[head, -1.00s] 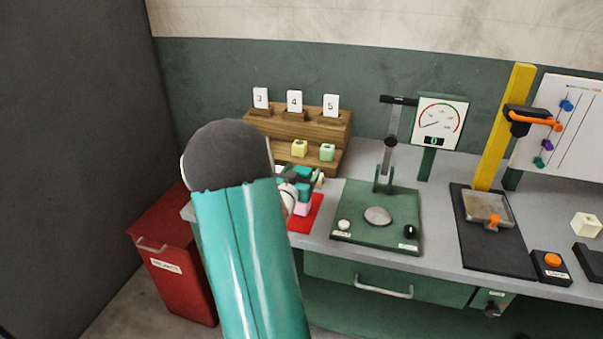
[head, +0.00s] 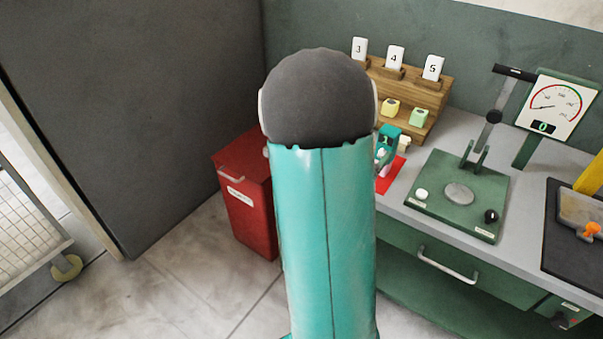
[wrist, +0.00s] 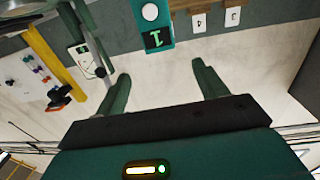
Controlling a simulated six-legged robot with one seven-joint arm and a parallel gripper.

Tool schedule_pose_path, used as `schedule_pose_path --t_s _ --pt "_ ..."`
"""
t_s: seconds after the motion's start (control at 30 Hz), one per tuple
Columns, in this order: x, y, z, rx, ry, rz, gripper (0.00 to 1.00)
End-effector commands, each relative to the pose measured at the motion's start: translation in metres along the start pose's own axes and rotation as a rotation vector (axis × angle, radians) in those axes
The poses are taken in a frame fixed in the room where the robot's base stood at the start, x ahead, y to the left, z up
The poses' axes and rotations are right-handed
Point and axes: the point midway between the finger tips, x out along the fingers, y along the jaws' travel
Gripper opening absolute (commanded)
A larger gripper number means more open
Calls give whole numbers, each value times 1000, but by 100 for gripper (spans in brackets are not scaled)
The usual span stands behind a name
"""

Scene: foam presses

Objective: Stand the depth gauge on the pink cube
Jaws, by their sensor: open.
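The depth gauge (wrist: 152,28), a teal block with a white round button and a small lit display, is upside down in the wrist view, as is the whole scene there. My gripper (wrist: 163,84) is open. Its two green fingers are apart and empty, and the gauge lies beyond their tips, clear of both. In the head view the gauge (head: 390,132) shows as a small teal shape right of my arm, above a red mat (head: 394,174). A sliver of the pink cube (head: 384,169) seems to show below it. My arm hides the rest and my gripper.
A wooden rack (head: 428,92) with numbered cards and a yellow and a green cube stands behind the mat. A green press (head: 455,200) with a lever and dial (head: 556,103) stands to the right. A red bin (head: 247,195) is on the floor left of the bench.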

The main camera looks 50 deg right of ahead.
Motion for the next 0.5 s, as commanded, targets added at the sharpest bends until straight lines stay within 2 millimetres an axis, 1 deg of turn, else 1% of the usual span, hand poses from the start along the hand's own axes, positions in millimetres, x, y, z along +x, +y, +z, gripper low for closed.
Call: schedule_pose_path --t_s 0.1,0.17,0.27,0.37,0.4,0.47,0.5 --pt "0 -2 0 2 -3 -5 72" --pt "-3 -9 -2 12 -17 -27 72" --pt "-16 -38 -6 50 -83 -121 72" --pt "-48 -86 -15 91 -202 -292 72" --pt "-66 -107 -20 101 -257 -374 72" --pt "-99 -136 -27 102 -341 -501 72" --pt "-123 -152 -33 94 -394 -583 72"
